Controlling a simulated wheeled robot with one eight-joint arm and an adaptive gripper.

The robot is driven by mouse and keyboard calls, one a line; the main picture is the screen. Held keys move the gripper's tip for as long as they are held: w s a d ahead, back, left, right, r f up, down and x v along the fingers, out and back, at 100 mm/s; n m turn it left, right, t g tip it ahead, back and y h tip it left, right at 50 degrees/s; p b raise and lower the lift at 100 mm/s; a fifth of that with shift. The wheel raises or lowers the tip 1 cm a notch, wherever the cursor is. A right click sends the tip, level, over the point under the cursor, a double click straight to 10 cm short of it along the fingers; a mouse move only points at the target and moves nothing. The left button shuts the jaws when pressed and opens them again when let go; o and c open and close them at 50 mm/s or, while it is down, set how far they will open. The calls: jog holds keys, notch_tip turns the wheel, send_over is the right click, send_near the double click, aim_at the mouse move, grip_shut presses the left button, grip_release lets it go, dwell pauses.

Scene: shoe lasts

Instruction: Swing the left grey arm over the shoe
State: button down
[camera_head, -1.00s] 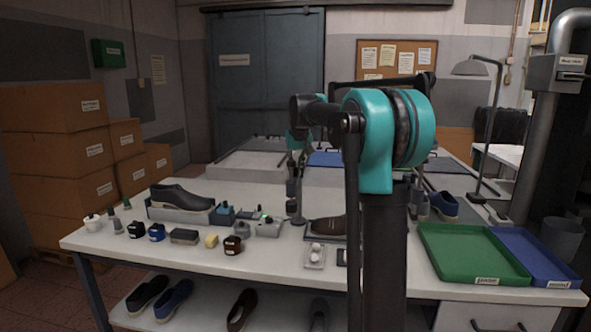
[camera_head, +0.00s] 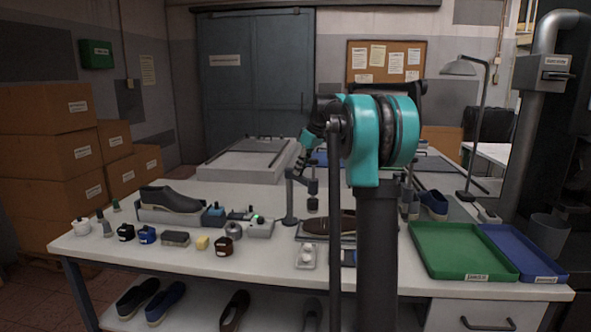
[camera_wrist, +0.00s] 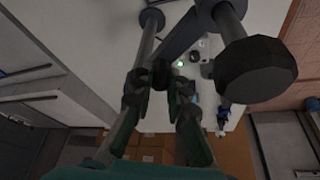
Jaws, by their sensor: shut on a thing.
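The left grey arm (camera_head: 301,178) stands on a post with a round base, left of my arm in the head view. Its hanging dark cylinder (camera_head: 312,187) is to the right of the post, close to the left end of the brown shoe (camera_head: 318,226). The shoe lies on a dark mat, partly hidden behind my arm. In the wrist view my gripper (camera_wrist: 160,84) is shut on a small dark knob (camera_wrist: 160,70) at the grey arm. The big dark end of the hanging cylinder (camera_wrist: 252,70) shows on the right there.
A black shoe (camera_head: 168,199) on a grey stand and several small jars and blocks are to the left. A green tray (camera_head: 462,274) and a blue tray (camera_head: 535,272) are at the right. A white dish (camera_head: 305,257) lies in front of the shoe.

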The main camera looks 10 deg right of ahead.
jog(key=shift+w+d+n+g+y, duration=0.15)
jog(key=shift+w+d+n+g, duration=0.25)
jog(key=shift+n, duration=0.4)
jog(key=shift+w+d+n+g+y, duration=0.1)
jog(key=shift+w+d+n+g, duration=0.1)
jog(key=shift+d+n, duration=0.45)
jog(key=shift+w+d+n+g+y, duration=0.2)
jog(key=shift+w+d+n, duration=0.1)
jog(key=shift+n, duration=0.65)
jog(key=c, duration=1.5)
grip_release()
jog(key=v, duration=1.2)
